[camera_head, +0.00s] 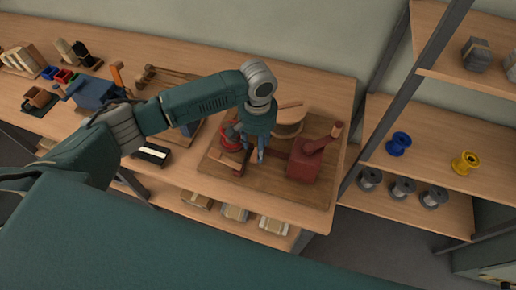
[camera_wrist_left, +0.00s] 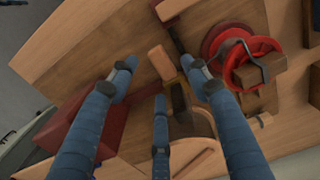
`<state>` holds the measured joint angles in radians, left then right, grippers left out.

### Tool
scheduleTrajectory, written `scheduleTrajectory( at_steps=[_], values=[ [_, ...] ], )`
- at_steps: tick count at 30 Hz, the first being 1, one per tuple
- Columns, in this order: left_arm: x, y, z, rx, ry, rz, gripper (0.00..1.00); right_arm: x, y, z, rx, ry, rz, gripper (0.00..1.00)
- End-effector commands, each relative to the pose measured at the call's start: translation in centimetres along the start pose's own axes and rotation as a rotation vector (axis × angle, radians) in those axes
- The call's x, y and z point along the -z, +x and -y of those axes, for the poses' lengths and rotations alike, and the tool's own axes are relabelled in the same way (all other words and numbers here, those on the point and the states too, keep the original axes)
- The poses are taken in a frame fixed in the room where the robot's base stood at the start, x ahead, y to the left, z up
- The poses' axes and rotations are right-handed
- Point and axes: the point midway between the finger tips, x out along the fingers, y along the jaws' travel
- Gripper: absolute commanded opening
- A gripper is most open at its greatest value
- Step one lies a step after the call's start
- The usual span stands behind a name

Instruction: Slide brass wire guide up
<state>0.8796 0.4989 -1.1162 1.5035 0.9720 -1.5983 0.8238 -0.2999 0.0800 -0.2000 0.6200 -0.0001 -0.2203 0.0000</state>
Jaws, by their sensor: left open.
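My left gripper (camera_head: 256,152) reaches down over the wooden board on the bench, between a red spool (camera_head: 231,137) and a dark red block with a handle (camera_head: 310,163). In the left wrist view, its blue fingers (camera_wrist_left: 160,78) are spread apart and hold nothing. Between the fingertips stand a tan wooden piece (camera_wrist_left: 161,62) and a dark upright part (camera_wrist_left: 179,98). A small brass-coloured edge (camera_wrist_left: 171,79) shows beside them, which may be the brass wire guide; it is partly hidden and I cannot tell its height. My right gripper is not in view.
The red spool (camera_wrist_left: 222,38) with a bent dark wire or crank stands close to the right finger in the wrist view. The red block (camera_wrist_left: 98,118) lies behind the left finger. A shelf (camera_head: 415,180) with several spools is at the right.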

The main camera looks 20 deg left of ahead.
Motion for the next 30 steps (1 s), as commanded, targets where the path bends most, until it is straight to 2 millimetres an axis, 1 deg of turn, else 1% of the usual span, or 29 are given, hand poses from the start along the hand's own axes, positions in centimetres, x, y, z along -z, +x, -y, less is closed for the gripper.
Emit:
scheduleTrajectory(
  at_steps=[1, 3, 6, 10, 17, 18, 20, 21, 23, 24, 25, 30],
  values=[
    [-0.1, 0.8, 0.0, 0.000, 0.001, 0.003, 0.48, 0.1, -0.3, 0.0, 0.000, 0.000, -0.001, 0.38],
    [-0.1, 1.7, -0.1, -0.001, 0.002, 0.003, 0.48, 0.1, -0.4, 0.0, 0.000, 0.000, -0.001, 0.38],
    [-0.1, 2.7, -0.1, -0.001, 0.002, 0.001, 0.48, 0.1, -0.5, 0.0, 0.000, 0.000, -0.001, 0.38],
    [0.0, 3.3, 0.0, 0.000, 0.002, 0.000, 0.48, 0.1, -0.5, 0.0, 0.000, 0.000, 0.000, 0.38],
    [0.0, 3.4, -0.1, -0.001, 0.002, -0.001, 0.48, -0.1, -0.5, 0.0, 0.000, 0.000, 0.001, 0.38],
    [0.0, 3.4, -0.1, -0.001, 0.002, -0.001, 0.44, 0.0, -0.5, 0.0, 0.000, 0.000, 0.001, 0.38],
    [0.0, 3.4, -0.1, -0.001, 0.002, -0.001, 0.32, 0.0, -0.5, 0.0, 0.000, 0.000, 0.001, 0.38],
    [0.0, 3.4, -0.1, -0.001, 0.002, -0.001, 0.24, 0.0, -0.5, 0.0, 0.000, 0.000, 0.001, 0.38],
    [0.0, 3.4, -0.1, -0.001, 0.002, -0.001, 0.12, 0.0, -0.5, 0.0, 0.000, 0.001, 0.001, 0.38],
    [0.0, 3.4, -0.1, -0.001, 0.002, 0.000, 0.04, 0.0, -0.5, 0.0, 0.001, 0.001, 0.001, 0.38],
    [0.0, 3.3, -0.1, -0.001, 0.002, 0.000, 0.00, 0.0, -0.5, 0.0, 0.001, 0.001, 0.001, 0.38],
    [-0.1, 3.2, -0.1, -0.001, 0.002, 0.000, 0.00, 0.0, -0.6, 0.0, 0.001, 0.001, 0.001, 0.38]
  ],
)
